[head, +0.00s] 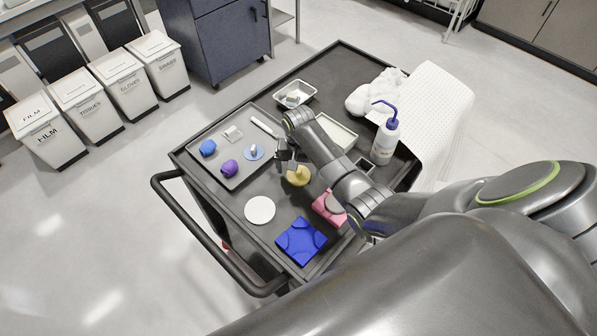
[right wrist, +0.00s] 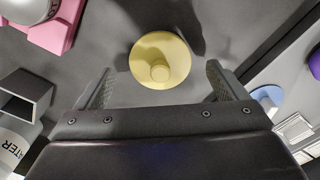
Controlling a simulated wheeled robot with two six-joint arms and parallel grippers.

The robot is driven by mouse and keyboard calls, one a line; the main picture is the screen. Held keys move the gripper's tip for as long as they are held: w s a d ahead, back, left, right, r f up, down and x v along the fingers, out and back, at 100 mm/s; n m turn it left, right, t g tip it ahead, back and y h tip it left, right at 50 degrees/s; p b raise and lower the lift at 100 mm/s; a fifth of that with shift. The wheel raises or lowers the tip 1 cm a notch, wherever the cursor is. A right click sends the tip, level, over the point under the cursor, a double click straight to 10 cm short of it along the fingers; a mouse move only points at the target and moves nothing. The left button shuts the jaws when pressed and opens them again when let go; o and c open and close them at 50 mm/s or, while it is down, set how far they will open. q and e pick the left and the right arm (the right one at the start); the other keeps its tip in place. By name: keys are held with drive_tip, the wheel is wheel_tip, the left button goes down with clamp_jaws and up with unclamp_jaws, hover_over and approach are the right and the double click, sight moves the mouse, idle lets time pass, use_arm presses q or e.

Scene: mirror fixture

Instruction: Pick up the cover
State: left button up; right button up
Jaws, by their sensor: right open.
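A round yellow piece with a central knob (head: 298,176), which looks like the cover, lies on the dark cart top. In the right wrist view the yellow cover (right wrist: 160,62) sits knob towards the camera, centred in the gap between my fingers. My right gripper (head: 287,160) is open and empty, just above and beside the cover in the head view. Its two fingers (right wrist: 160,80) stand wide apart on either side, not visibly touching the cover. My left gripper is not in view.
A grey tray (head: 203,138) holds blue and purple lumps and a light blue disc with a knob. A white disc (head: 260,210), a blue block (head: 301,241) and a pink block (head: 328,208) lie nearby. A wash bottle (head: 385,142) stands at right.

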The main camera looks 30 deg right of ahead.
drive_tip(key=shift+f, duration=0.8)
drive_tip(key=c, duration=1)
